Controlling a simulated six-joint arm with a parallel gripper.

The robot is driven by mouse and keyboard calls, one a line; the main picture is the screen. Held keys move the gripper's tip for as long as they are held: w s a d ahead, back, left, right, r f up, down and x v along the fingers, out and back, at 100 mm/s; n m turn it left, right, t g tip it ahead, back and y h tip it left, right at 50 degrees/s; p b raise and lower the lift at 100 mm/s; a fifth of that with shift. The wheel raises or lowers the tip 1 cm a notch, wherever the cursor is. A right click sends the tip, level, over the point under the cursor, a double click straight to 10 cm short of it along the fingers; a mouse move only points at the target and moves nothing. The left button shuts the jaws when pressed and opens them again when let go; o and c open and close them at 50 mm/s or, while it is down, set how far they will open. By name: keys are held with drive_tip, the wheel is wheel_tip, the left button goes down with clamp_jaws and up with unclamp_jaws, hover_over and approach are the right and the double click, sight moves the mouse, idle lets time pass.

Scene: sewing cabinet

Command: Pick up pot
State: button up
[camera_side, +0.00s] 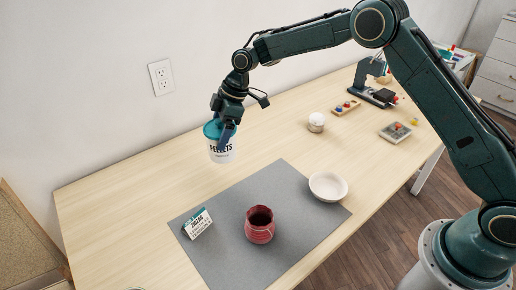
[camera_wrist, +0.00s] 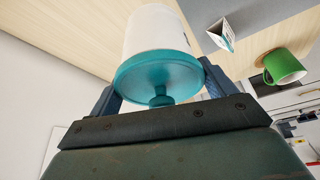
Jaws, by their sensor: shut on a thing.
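A white pot (camera_side: 222,154) with a teal lid and the word PELLETS on it is in my gripper (camera_side: 222,132), left of centre in the side view. My gripper points down and is shut on the pot at its lid end. In the wrist view the white pot (camera_wrist: 157,30) has its teal lid (camera_wrist: 155,75) and knob towards me, between the two blue fingers. I cannot tell whether its base touches the table. A red jar (camera_side: 259,232) with a dark opening stands apart on the grey mat (camera_side: 230,250).
A white bowl (camera_side: 328,186) sits at the mat's right edge and a small sign card (camera_side: 197,223) at its left. A green mug (camera_wrist: 285,66) shows in the wrist view.

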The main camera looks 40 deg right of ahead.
wheel_tip(320, 180, up, 10)
drive_tip(key=shift+r, duration=0.1)
drive_tip(key=shift+d, duration=0.1)
idle(0.7)
